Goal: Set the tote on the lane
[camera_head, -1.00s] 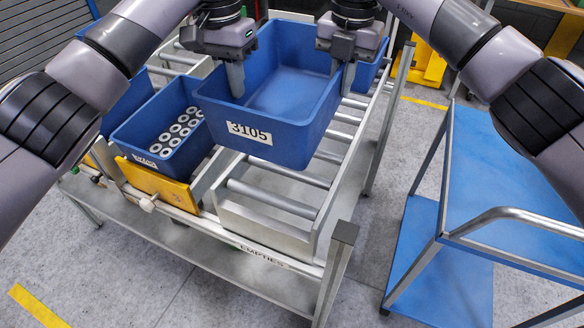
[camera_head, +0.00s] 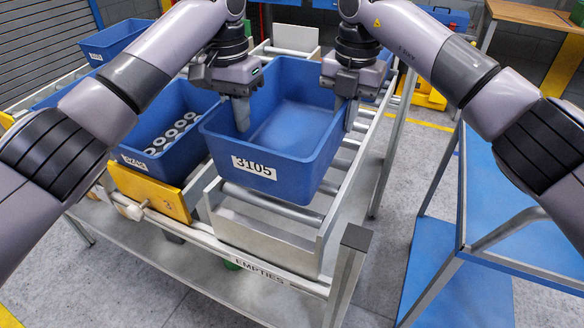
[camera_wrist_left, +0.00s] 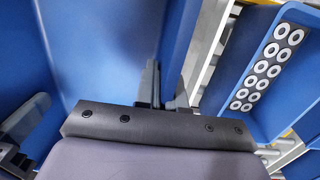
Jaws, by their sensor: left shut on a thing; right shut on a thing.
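The blue tote labelled 3105 (camera_head: 270,150) is empty and hangs or rests over the roller lane (camera_head: 270,205) marked EMPTIES; whether it touches the rollers is hard to tell. My left gripper (camera_head: 241,112) is shut on its left wall, and one finger shows inside the tote. My right gripper (camera_head: 350,112) is shut on its right wall. In the left wrist view the tote's blue inside (camera_wrist_left: 105,55) fills the left part, with my left gripper's fingers (camera_wrist_left: 165,88) at the wall.
Left of it, a blue tote with several ringed parts (camera_head: 165,140) stands in the neighbouring lane behind a yellow stop plate (camera_head: 150,190). A metal end plate (camera_head: 265,240) closes the EMPTIES lane at the front. A blue-topped cart (camera_head: 500,200) stands at right.

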